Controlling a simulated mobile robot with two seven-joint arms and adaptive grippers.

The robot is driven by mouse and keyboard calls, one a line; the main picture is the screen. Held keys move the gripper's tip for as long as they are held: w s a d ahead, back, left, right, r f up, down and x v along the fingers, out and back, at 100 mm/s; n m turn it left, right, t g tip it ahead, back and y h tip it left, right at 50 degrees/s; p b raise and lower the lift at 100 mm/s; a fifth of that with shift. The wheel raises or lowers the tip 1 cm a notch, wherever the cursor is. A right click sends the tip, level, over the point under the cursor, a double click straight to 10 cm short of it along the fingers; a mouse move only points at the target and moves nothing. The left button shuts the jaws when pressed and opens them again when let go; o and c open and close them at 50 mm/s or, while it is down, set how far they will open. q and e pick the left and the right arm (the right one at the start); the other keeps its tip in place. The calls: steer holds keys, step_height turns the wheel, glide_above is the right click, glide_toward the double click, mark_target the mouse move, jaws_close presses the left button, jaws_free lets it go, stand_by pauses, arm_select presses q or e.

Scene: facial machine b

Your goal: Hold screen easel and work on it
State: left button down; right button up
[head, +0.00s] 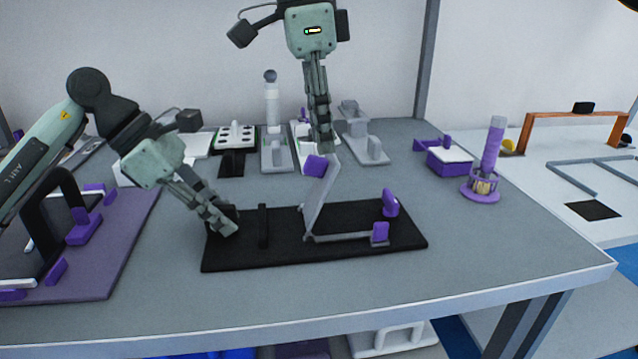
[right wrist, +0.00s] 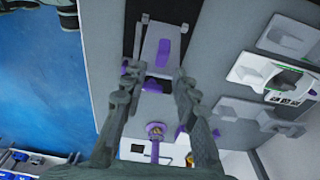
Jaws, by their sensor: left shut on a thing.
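The screen easel has a flat black base (head: 345,248) on the table. A thin grey panel (head: 322,195) stands tilted up from it, with a purple grip (head: 316,166) near its top. A grey bar with a purple end piece (head: 380,233) lies low along the base, beside an upright purple tab (head: 390,203). My left gripper (head: 226,228) is shut on a black part at the base's left end, mostly hidden by the fingers. My right gripper (head: 322,145) points down just above the panel's top. In the right wrist view its fingers (right wrist: 150,90) are apart with nothing between them.
A purple mat (head: 120,240) with black and purple fixtures lies at the left. Several grey and white devices (head: 275,150) stand behind the easel. A purple box (head: 448,160) and a purple brush stand (head: 485,190) are at the right. The table's front right is clear.

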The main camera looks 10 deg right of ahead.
mark_target(331, 158)
steer(key=a+h, duration=0.1)
steer(key=a+r+h, duration=0.1)
steer(key=a, duration=0.1)
steer(key=shift+a, duration=0.25)
steer(key=shift+h, duration=0.4)
steer(key=shift+x, duration=3.4)
steer(key=shift+c, duration=0.6)
jaws_close()
steer(key=shift+d+f+y, duration=0.25)
steer(key=shift+d+y, duration=0.4)
steer(key=shift+y, duration=0.15)
steer(key=shift+d+f+y, duration=0.3)
steer(key=shift+d+y, duration=0.35)
steer(key=shift+y, duration=0.15)
